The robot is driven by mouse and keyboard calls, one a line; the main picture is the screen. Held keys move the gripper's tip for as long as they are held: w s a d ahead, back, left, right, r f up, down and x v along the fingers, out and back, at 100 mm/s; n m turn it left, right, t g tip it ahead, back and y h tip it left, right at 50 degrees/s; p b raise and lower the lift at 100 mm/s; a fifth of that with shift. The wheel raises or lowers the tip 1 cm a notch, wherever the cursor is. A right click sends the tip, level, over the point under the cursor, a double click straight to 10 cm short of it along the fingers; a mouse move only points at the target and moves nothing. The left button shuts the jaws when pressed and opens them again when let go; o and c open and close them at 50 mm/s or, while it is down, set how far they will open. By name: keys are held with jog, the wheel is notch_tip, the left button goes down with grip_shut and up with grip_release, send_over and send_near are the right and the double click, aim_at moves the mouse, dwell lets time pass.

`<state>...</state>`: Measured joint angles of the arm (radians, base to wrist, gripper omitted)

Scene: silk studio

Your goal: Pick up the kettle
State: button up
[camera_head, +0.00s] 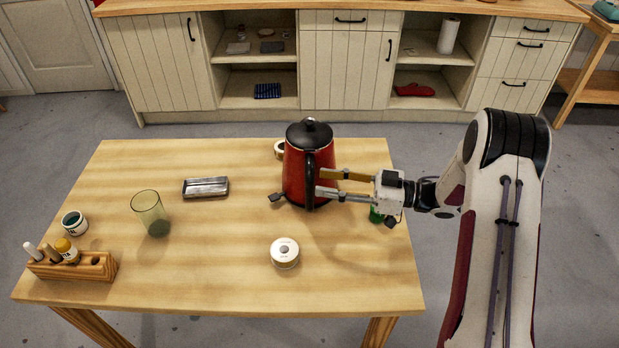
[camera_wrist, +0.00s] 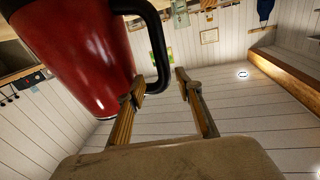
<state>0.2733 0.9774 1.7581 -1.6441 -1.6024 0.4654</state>
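The red kettle (camera_head: 297,172) with a black lid and black handle stands upright near the table's right back part. Its handle faces right, toward my gripper (camera_head: 321,182). In the wrist view the red kettle (camera_wrist: 80,45) fills the upper left, and its curved black handle (camera_wrist: 155,40) comes down between the two fingers. My gripper (camera_wrist: 160,86) is open there, with the fingers on either side of the handle's lower part. A gap shows between the handle and the right finger; the left finger is very close to the handle, and I cannot tell if it touches.
A white round tin (camera_head: 285,253) is in front of the kettle, and another jar (camera_head: 279,150) is partly hidden behind it. A green item (camera_head: 377,215) is under my gripper. A green glass (camera_head: 150,213), metal tray (camera_head: 206,187) and wooden holder (camera_head: 75,268) are left.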

aim_at(309, 183)
jog(key=shift+w+a+f, duration=0.1)
jog(key=shift+a+f, duration=0.05)
jog(key=shift+a, duration=1.1)
jog(key=shift+a+f, duration=0.1)
jog(key=shift+a, duration=1.15)
grip_shut()
jog(key=shift+r, duration=0.1)
